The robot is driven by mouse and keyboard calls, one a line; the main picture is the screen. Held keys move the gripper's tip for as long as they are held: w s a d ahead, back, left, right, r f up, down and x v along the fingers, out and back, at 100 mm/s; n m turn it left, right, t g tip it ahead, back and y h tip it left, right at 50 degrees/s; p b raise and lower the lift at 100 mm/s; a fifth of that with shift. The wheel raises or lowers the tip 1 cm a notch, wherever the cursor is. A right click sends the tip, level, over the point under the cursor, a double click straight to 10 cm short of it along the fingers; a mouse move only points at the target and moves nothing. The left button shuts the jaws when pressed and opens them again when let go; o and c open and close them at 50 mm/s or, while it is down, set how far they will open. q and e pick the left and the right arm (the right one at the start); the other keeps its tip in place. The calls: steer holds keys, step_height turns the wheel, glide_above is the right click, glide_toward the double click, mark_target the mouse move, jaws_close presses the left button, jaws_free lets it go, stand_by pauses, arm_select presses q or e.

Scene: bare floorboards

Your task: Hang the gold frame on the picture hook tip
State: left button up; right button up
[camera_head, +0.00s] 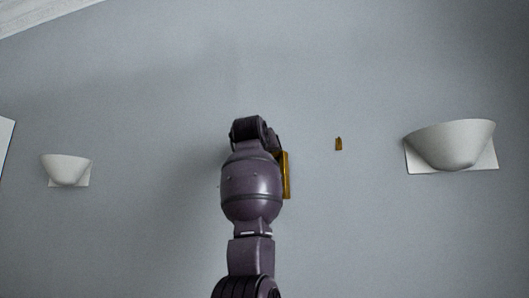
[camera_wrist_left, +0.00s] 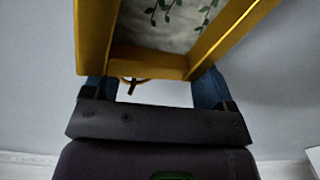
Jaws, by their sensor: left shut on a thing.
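The gold frame (camera_wrist_left: 95,35) fills the upper part of the left wrist view, with a pale inner panel bearing green leaves. A small gold ring shows at its near bar. My left gripper (camera_wrist_left: 152,88) is shut on the frame, its blue fingers at either side of that bar. In the head view only a narrow gold strip of the frame (camera_head: 287,178) shows right of my arm, which hides the rest and the gripper. The small gold picture hook (camera_head: 338,143) is on the wall, right of the frame and apart from it. My right gripper is not in view.
A white wall sconce (camera_head: 450,146) juts out to the right of the hook, and another (camera_head: 66,170) is at the far left. A white panel edge (camera_head: 6,145) shows at the left border. The grey wall around the hook is clear.

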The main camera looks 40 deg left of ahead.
arm_select(q)
steer(key=o, duration=1.4)
steer(key=shift+c, duration=0.2)
steer(key=shift+s, duration=0.1)
steer(key=shift+s+d, duration=0.15)
steer(key=shift+s, duration=0.05)
steer(key=b+v, duration=0.4)
steer(key=v, duration=0.6)
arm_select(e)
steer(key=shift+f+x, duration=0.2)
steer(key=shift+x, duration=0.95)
arm_select(q)
steer(key=shift+s, duration=0.1)
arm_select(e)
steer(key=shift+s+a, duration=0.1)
